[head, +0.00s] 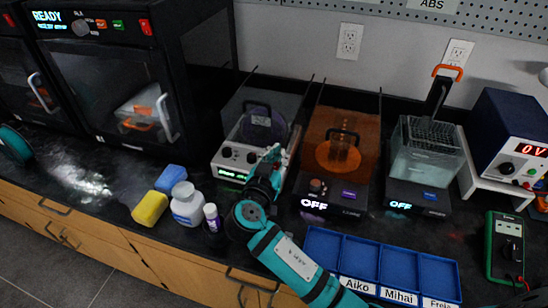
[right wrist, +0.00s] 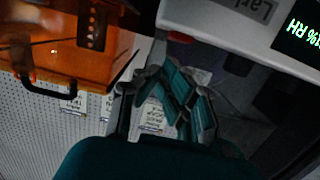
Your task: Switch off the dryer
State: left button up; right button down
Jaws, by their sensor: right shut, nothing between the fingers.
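The dryer (head: 240,157) is a white unit with round knobs, a lit green display and a dark clear cover over a spool, left of centre on the counter. In the right wrist view the white body of the dryer (right wrist: 225,22) is upside down at the top right, with a lit green "% RH" reading. A small red part (right wrist: 181,37) shows at the edge of its side. My right gripper (head: 290,143) is at the dryer's right side, in the gap beside the orange-covered machine. In the wrist view the gripper (right wrist: 180,88) is shut and empty; I cannot tell whether it touches the dryer.
The orange-covered machine (head: 335,145), reading OFF, stands close on the right. A clear-tank machine (head: 425,150), also OFF, is further right. A black printer (head: 110,85) stands left.

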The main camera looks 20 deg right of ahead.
pick_arm(q)
jog(key=shift+f, duration=0.35)
pick_arm(e)
jog(key=shift+f, duration=0.6)
pick_arm(q)
jog(key=shift+r, duration=0.15)
pick_arm(e)
jog(key=shift+w, duration=0.1)
